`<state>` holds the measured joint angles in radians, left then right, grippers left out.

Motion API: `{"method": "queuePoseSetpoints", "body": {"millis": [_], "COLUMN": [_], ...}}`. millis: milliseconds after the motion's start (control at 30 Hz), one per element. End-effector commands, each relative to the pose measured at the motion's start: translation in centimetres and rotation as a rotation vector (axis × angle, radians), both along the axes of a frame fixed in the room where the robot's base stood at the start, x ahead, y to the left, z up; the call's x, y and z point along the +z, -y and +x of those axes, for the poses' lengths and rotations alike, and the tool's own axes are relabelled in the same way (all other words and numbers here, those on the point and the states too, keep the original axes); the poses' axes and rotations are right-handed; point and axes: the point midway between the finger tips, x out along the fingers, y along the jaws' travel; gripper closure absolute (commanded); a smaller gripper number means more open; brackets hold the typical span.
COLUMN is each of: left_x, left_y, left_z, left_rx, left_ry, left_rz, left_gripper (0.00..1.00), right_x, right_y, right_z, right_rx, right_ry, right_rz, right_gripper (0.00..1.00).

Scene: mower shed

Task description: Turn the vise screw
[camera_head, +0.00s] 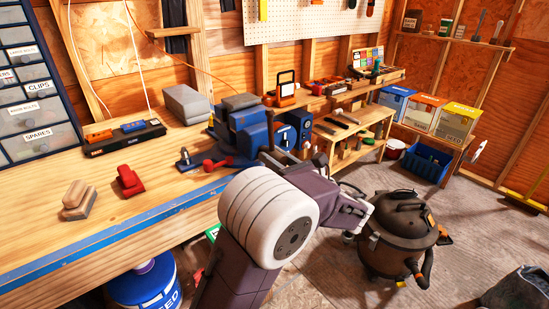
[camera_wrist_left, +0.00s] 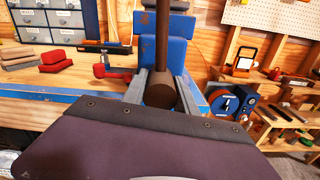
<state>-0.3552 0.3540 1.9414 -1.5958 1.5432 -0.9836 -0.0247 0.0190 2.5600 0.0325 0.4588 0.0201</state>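The blue vise (camera_head: 246,133) stands at the bench's front edge; its blue body (camera_wrist_left: 183,30) also shows in the left wrist view. A brown upright bar (camera_wrist_left: 162,40) runs down to a thick round brown end (camera_wrist_left: 160,95) in front of the vise. My left gripper (camera_wrist_left: 161,82) has one grey finger on each side of this end. Whether the fingers touch it is unclear. In the head view the left gripper (camera_head: 283,160) is at the vise's front, partly hidden by my own arm. My right gripper is out of view.
A red-handled part (camera_head: 215,165) lies left of the vise. A red block (camera_head: 129,181) and wooden block (camera_head: 78,201) sit farther left on the bench (camera_head: 150,215). A blue machine (camera_head: 299,125) stands behind the vise. A brown shop vacuum (camera_head: 402,235) stands on the floor at right.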

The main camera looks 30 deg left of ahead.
Motion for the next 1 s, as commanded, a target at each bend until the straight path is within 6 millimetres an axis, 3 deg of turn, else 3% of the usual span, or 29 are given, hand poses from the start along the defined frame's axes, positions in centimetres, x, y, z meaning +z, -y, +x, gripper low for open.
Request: {"method": "queuePoseSetpoints", "body": {"millis": [367, 1000], "left_x": [-0.2, -0.5], "left_y": [0.0, 0.0], "left_z": [0.0, 0.0], "left_rx": [0.0, 0.0], "left_ry": [0.074, 0.6], "left_rz": [-0.032, -0.249], "left_gripper": [1.0, 1.0], "right_x": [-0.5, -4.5], "right_y": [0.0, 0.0], "right_z": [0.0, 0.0], "right_rx": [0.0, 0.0], "right_ry": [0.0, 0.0], "right_rz": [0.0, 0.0], "right_gripper": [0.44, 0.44]}}
